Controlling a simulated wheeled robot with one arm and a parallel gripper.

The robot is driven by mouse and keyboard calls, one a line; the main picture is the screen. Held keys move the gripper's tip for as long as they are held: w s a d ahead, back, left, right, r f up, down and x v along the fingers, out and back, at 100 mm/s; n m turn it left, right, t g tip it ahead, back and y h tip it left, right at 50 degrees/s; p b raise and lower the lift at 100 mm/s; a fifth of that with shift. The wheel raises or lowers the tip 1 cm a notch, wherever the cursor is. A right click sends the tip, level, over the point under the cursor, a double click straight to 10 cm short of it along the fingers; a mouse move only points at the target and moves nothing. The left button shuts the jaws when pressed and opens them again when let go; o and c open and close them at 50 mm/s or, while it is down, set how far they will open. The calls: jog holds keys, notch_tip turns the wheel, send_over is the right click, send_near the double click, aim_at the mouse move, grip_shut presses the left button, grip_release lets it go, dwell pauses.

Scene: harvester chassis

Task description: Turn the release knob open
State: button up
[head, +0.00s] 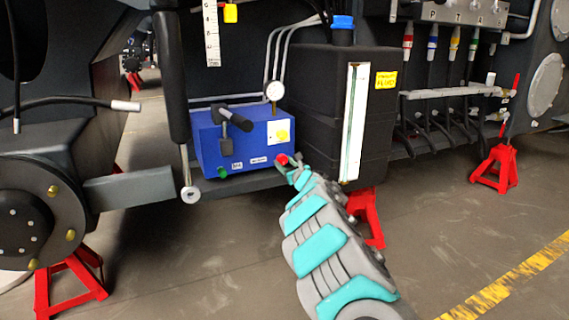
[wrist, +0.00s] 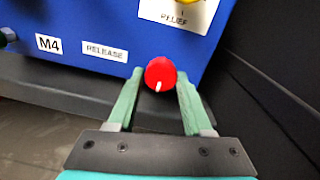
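The red release knob (wrist: 160,74), with a white mark pointing down, sits at the lower right of the blue box (head: 242,138). The knob also shows in the head view (head: 282,159). A RELEASE label (wrist: 105,51) is to its left. My gripper (wrist: 160,80) reaches the knob from the front, with one green finger on each side of it. The fingers are apart, with hardly any gap beside the knob; whether they press on it cannot be told. In the head view my gripper (head: 292,168) partly hides the box's lower right corner.
A black lever (head: 238,119) sticks out from the box. A yellow RELIEF knob (wrist: 189,3) is above. A black tank (head: 315,110) stands close on the right.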

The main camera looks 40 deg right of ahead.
jog(key=o, duration=0.4)
jog(key=v, duration=0.7)
jog(key=shift+s, duration=0.45)
dwell(0.4)
